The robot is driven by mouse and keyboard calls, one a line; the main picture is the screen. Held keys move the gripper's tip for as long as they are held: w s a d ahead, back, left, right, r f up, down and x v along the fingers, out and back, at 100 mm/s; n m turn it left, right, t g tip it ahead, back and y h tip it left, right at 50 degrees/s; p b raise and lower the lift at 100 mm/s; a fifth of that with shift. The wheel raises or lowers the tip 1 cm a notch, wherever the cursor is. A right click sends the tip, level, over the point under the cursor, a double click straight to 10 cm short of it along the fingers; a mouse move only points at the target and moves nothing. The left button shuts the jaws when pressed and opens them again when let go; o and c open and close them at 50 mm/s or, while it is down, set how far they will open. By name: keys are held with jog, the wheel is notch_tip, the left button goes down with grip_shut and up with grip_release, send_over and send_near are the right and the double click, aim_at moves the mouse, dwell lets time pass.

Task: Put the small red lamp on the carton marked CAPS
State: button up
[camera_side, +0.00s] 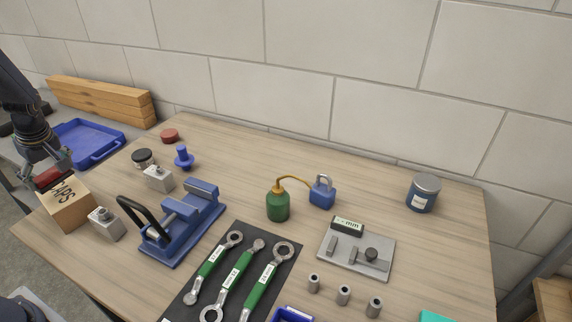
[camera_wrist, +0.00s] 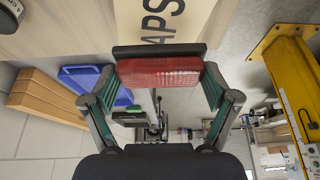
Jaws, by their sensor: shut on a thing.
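The small red lamp (camera_wrist: 160,74), a ribbed red block with a black base, is held between the two fingers of my gripper (camera_wrist: 160,88) in the wrist view. In the side view my gripper (camera_side: 52,163) is at the far left, with the lamp (camera_side: 48,178) at the top of the carton marked CAPS (camera_side: 68,207). The brown carton stands at the table's left edge, and its lettering is partly seen in the wrist view (camera_wrist: 185,18). The lamp's black base faces the carton. I cannot tell whether they touch.
A grey metal block (camera_side: 106,226) stands just right of the carton. A blue clamp fixture (camera_side: 180,232) with a black handle is further right. A blue tray (camera_side: 87,141) and wooden planks (camera_side: 100,99) lie behind. A red round lid (camera_side: 169,135) is near the back edge.

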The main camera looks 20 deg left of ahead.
aim_at(55, 179)
jog(key=shift+f, duration=1.6)
jog(key=shift+f, duration=0.15)
jog(key=o, duration=0.9)
jog(key=v, duration=1.2)
jog(key=s+d+r+m+t+h, duration=0.1)
jog(key=s+d+r+m+t, duration=0.1)
jog(key=d+m, duration=0.4)
jog(key=s+d+r+m+t+h, duration=0.1)
jog(key=s+d+r+m+h, duration=0.1)
jog(key=d+m, duration=0.4)
jog(key=s+d+r+m+t+h, duration=0.1)
jog(key=s+d+r+m+t, duration=0.1)
jog(key=d+m, duration=0.4)
jog(key=shift+s+d+r+t+h, duration=0.1)
jog(key=shift+d+r, duration=0.05)
jog(key=shift+d, duration=0.8)
jog(key=shift+s+d+r+t+h, duration=0.1)
jog(key=shift+s+d+r, duration=0.05)
jog(key=shift+d, duration=0.85)
jog(key=shift+s+d+r+t+h, duration=0.1)
jog(key=shift+d+r, duration=0.05)
jog(key=shift+d, duration=0.8)
